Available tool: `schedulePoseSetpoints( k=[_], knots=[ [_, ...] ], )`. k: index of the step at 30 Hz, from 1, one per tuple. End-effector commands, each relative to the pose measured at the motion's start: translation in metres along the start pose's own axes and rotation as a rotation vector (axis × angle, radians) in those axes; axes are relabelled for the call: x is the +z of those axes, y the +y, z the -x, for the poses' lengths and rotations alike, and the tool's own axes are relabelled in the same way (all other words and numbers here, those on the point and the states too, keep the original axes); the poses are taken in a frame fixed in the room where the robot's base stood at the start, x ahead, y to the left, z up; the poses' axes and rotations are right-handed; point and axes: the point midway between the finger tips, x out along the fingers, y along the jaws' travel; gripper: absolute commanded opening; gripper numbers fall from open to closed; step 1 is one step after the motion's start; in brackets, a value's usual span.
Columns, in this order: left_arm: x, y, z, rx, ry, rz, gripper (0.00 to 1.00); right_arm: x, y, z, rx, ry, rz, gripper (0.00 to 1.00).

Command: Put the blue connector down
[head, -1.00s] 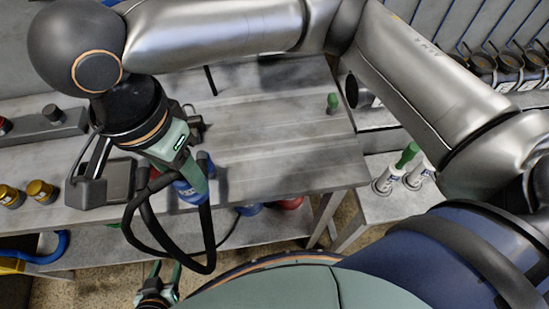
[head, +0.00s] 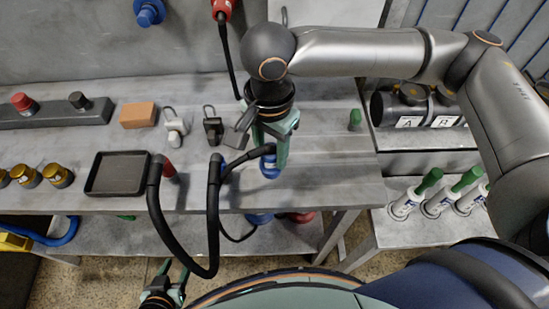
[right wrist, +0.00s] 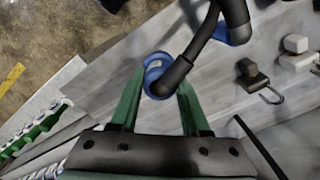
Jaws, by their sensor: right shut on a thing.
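My right gripper (head: 272,160) is over the right part of the grey bench (head: 325,160), shut on the blue connector (head: 268,171). The black hose (head: 250,155) runs left from the connector. In the right wrist view the blue connector (right wrist: 156,68) shows as a blue ring between the green fingertips, with the hose end in front of it. I cannot tell whether it touches the bench. A second blue hose fitting (head: 214,168) is to the left, and it also shows in the wrist view (right wrist: 238,36). My left gripper (head: 168,282) is low in front of the bench, open and empty.
A black tray (head: 118,188), an orange block (head: 137,115) and two padlock-like items (head: 174,128) (head: 212,128) lie left of the connector. A green piece (head: 355,119) stands at the right. A blue wall fitting (head: 149,14) is behind. Bare bench lies right of the gripper.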

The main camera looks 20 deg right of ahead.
Motion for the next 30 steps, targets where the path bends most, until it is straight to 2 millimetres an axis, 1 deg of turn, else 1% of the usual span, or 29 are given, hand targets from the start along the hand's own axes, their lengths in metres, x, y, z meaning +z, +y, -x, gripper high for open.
schedulePoseSetpoints(
  k=[5,7,10,13,23,24,30],
  knots=[
    [0.001,0.000,-0.001,0.000,0.000,0.000,0.55,-0.007,0.000,-0.009,0.001,0.000,-0.002,0.00],
    [0.002,0.000,-0.002,0.000,0.000,0.000,0.55,-0.013,0.000,-0.016,0.001,0.000,-0.004,0.00],
    [0.004,0.000,-0.004,0.000,0.000,0.000,0.55,-0.012,0.000,-0.032,0.002,-0.001,0.000,0.00],
    [0.005,0.000,-0.005,0.000,0.000,0.000,0.55,-0.012,-0.001,-0.044,0.001,0.000,0.000,0.00],
    [0.003,0.000,-0.003,0.000,0.000,0.000,0.55,-0.012,-0.001,-0.046,0.000,-0.001,0.000,0.00],
    [0.004,0.000,-0.003,0.000,0.000,0.000,0.55,-0.012,-0.001,-0.047,0.000,-0.001,0.000,0.48],
    [0.004,0.000,-0.004,0.000,0.000,0.000,0.55,-0.012,-0.001,-0.046,0.000,0.000,0.000,0.71]
  ],
)
